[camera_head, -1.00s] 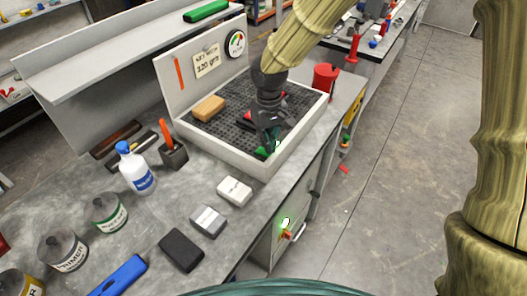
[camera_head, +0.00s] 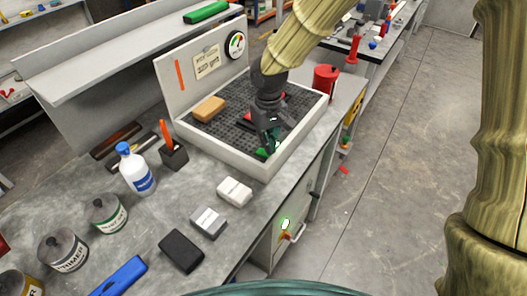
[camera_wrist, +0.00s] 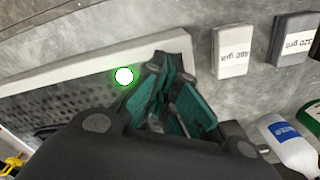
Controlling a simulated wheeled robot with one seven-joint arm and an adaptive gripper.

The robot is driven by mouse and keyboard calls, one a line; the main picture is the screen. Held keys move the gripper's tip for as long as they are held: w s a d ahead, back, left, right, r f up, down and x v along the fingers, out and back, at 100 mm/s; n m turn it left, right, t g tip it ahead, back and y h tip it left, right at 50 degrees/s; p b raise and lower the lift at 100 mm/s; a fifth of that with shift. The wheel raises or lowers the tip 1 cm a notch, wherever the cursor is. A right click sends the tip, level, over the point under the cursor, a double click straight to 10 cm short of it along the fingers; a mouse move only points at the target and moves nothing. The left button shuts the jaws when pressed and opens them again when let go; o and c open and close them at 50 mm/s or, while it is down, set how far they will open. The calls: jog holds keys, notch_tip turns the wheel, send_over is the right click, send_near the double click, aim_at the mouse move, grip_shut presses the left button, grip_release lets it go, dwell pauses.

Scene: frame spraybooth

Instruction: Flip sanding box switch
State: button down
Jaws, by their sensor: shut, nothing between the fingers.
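The sanding box (camera_head: 232,166) is a pale open tray with a dark perforated bed and an upright back panel. It stands on the bench and also shows in the wrist view (camera_wrist: 70,70). My gripper (camera_head: 266,151) points down at the near right part of the box; in the wrist view its teal fingers (camera_wrist: 170,75) are together and empty, near the pale wall. I cannot tell whether they touch it. A bright green-white spot (camera_head: 286,223) shows on the cabinet front below the box, by a small orange-red part (camera_head: 286,236). A similar spot (camera_wrist: 124,76) overlaps the box wall in the wrist view. I cannot clearly identify the switch.
A tan block (camera_head: 208,108) lies in the box. A red pot (camera_head: 325,78) stands behind its right end. A white bottle (camera_head: 136,170), a black holder (camera_head: 173,155), grit blocks (camera_head: 235,190) and cans (camera_head: 105,212) stand on the bench.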

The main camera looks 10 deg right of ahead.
jog(key=shift+s+f+b, duration=0.1)
jog(key=shift+f+b, duration=0.5)
jog(key=shift+f, duration=0.6)
dwell(1.2)
jog(key=shift+r, duration=0.15)
jog(key=shift+r+p, duration=3.05)
jog(key=shift+r, duration=0.35)
